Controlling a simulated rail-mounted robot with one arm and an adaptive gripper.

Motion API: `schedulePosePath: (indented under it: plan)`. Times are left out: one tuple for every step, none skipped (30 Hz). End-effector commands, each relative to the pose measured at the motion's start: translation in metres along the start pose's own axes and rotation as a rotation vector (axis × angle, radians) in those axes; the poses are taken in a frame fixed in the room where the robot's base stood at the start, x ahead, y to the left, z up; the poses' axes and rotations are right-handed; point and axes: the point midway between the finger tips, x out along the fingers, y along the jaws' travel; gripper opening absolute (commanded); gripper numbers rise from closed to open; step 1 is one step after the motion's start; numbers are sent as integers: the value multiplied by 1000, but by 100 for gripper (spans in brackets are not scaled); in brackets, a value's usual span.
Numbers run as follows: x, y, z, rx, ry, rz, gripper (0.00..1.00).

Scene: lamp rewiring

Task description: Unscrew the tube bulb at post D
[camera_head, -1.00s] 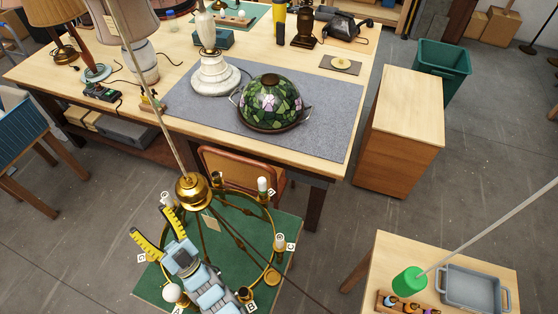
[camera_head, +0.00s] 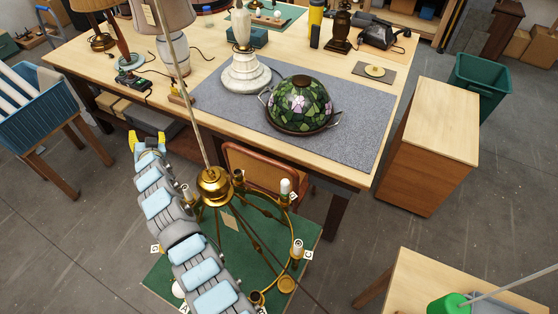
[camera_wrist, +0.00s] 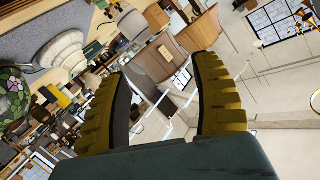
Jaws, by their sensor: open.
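The brass ring chandelier (camera_head: 215,186) hangs by its rod over a green mat (camera_head: 235,250). A white, upright tube bulb (camera_head: 285,187) stands on its far right post, beside a small tag that looks like D. Another pale bulb (camera_head: 298,246) stands at the post tagged C, nearer on the right. My gripper (camera_head: 147,139) is left of the chandelier near the bench's front edge, well away from the tube bulb. In the wrist view its yellow fingers (camera_wrist: 165,105) are spread, with nothing between them. My arm hides part of the ring's left side.
The bench (camera_head: 110,64) carries a stained-glass shade (camera_head: 299,103), a white lamp base (camera_head: 244,73) and other lamps. A chair (camera_head: 262,165) stands between bench and chandelier. A blue bin (camera_head: 40,105) is at left, a wooden cabinet (camera_head: 432,130) at right, and a side table (camera_head: 410,275) at front right.

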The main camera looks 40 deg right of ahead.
Motion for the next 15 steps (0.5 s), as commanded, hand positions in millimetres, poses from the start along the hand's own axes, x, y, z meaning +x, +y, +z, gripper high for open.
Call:
schedulePosePath:
  plan:
    - [5, 4, -8, 13, -14, 34, 65]
    - [7, 8, -10, 23, -26, 57, 65]
    - [10, 17, -15, 44, -38, 88, 65]
    - [10, 32, -21, 82, -45, 118, 65]
    - [10, 45, -25, 116, -53, 145, 65]
    - [10, 58, -32, 161, -61, 177, 65]
    - [10, 69, -35, 195, -69, 203, 65]
    - [9, 80, -40, 230, -75, 229, 65]
    - [8, 94, -46, 277, -82, 262, 65]
    - [6, 106, -50, 313, -90, 291, 65]
    - [5, 118, -54, 353, -96, 318, 65]
    - [1, 136, -56, 419, -110, 364, 65]
    - [-2, 151, -56, 472, -121, 400, 65]
    - [-6, 165, -56, 528, -131, 436, 65]
    - [-12, 185, -57, 606, -144, 489, 65]
